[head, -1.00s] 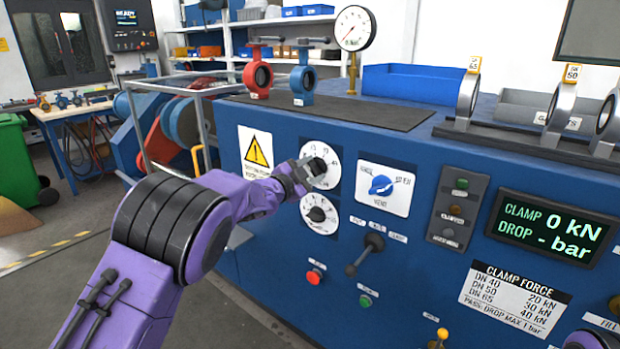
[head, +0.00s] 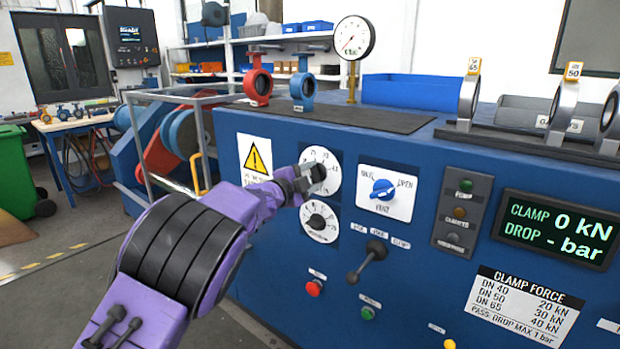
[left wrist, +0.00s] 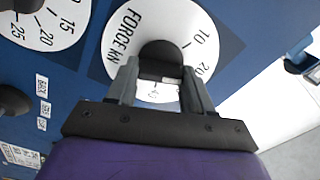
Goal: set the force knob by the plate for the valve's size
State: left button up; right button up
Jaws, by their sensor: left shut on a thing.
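The force dial (head: 331,158) is the upper white dial on the blue bench front. Its lettering "FORCE kN" shows in the left wrist view (left wrist: 116,45). My left gripper (head: 308,180) is at this dial and shut on the black force knob (left wrist: 158,52), with one finger on either side. The gripper covers part of the scale, so I cannot read the setting. The clamp force plate (head: 523,306) lists DN 40 20 kN, DN 50 30 kN, DN 65 40 kN. A red valve (head: 258,83) and a blue valve (head: 303,88) stand on the bench. My right gripper is not in view.
A lower dial (head: 320,222) sits just below. A blue selector knob (head: 384,189) and a black lever (head: 367,261) are to the right. The display (head: 556,229) reads clamp 0 kN, drop - bar. A metal frame (head: 200,135) stands to the left.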

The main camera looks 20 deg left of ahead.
pick_arm(q)
jog(key=o, duration=1)
jog(key=shift+o, duration=0.2)
jog(key=b+v, duration=0.1)
jog(key=v, duration=0.9)
jog(key=shift+s, duration=0.3)
jog(key=shift+a, duration=0.15)
